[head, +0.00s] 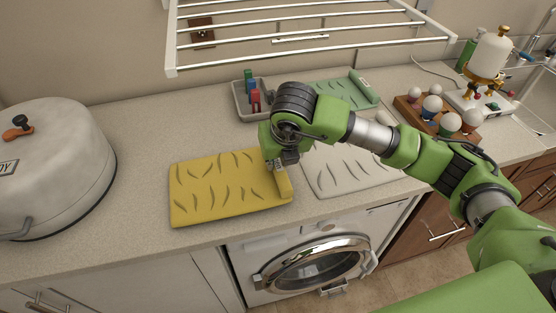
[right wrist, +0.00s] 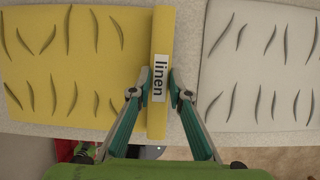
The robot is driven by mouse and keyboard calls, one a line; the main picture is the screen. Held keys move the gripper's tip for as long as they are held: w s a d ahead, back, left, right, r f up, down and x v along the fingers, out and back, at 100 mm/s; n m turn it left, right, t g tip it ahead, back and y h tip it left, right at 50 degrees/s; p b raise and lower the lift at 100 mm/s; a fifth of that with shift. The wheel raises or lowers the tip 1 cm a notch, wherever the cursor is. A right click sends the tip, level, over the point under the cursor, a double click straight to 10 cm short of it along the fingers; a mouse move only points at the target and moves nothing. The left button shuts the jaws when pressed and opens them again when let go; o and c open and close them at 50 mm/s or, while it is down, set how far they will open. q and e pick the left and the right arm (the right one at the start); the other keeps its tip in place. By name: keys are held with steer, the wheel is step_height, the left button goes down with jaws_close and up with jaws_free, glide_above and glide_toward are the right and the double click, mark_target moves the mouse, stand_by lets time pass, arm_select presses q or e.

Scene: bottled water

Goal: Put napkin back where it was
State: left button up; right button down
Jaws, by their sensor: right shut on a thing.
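A yellow napkin (head: 225,187) with dark leaf-like marks lies on the counter, left of the middle. Its right edge is a raised roll with a white label reading "linen", clear in the right wrist view (right wrist: 159,40). My right gripper (head: 277,165) is over this rolled edge in the head view. In the right wrist view its two fingers (right wrist: 158,88) are shut on the roll from both sides, at the label. A white napkin (head: 350,170) with similar marks lies just to the right, partly hidden by my arm. A green one (head: 345,93) lies behind. My left gripper is not in view.
A large white lidded pot (head: 60,165) stands at the left. A grey tray (head: 240,108) with small coloured items is at the back, below a white rack (head: 310,42). A wooden holder (head: 470,127) stands at the right. Bare counter (head: 140,150) lies between pot and yellow napkin.

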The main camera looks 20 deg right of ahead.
steer(key=shift+f, duration=0.7)
steer(key=c, duration=1.9)
jaws_free()
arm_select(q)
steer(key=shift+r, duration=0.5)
arm_select(e)
steer(key=shift+s+r, duration=0.2)
steer(key=shift+r, duration=0.4)
arm_select(q)
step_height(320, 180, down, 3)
steer(key=b, duration=0.3)
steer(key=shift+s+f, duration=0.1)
arm_select(e)
steer(key=v, duration=1.1)
steer(key=shift+s+f, duration=0.1)
